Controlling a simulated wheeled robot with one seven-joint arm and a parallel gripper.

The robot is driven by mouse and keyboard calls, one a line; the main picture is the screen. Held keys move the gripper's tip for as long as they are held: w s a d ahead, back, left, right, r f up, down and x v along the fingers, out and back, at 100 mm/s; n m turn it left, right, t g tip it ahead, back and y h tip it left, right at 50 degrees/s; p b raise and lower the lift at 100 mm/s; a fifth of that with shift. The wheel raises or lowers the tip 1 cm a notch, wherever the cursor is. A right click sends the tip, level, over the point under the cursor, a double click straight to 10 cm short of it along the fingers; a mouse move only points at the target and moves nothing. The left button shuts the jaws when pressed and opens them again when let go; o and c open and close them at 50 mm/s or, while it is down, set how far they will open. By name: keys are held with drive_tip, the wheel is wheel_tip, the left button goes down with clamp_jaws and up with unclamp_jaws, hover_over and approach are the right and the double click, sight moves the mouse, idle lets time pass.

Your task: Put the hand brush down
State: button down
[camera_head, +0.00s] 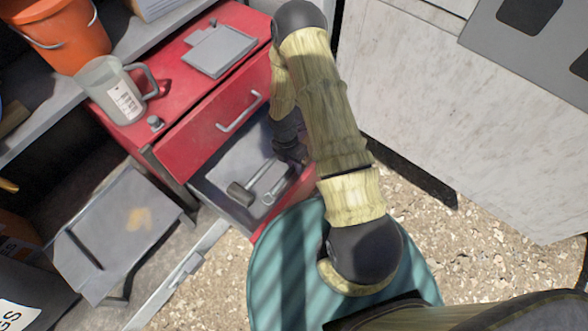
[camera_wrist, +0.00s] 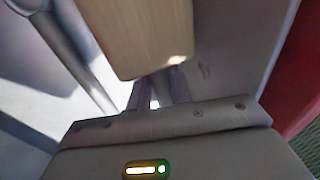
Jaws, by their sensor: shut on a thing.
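My gripper (camera_head: 291,152) reaches down into the open drawer (camera_head: 214,201) of a red cabinet. In the wrist view my gripper (camera_wrist: 158,88) is shut on the hand brush (camera_wrist: 145,38), whose plain tan, wood-like surface fills the upper middle. Its bristles do not show, and the brush cannot be made out in the head view, where my arm and gripper cover that part of the drawer. I cannot tell whether the brush touches the drawer floor.
A closed red drawer with a handle (camera_head: 240,112) is above. A jug (camera_head: 120,96) and a grey plate (camera_head: 219,49) stand on the cabinet top. A pale panel (camera_head: 425,90) is at right.

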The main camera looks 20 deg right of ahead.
sight(294, 175)
drive_tip(key=shift+f, duration=2)
drive_tip(key=c, duration=1.6)
unclamp_jaws()
drive_tip(key=shift+o, duration=0.3)
drive_tip(key=shift+a, duration=0.1)
drive_tip(key=v, duration=1.2)
drive_tip(key=shift+p, duration=0.4)
drive_tip(key=shift+s, duration=0.1)
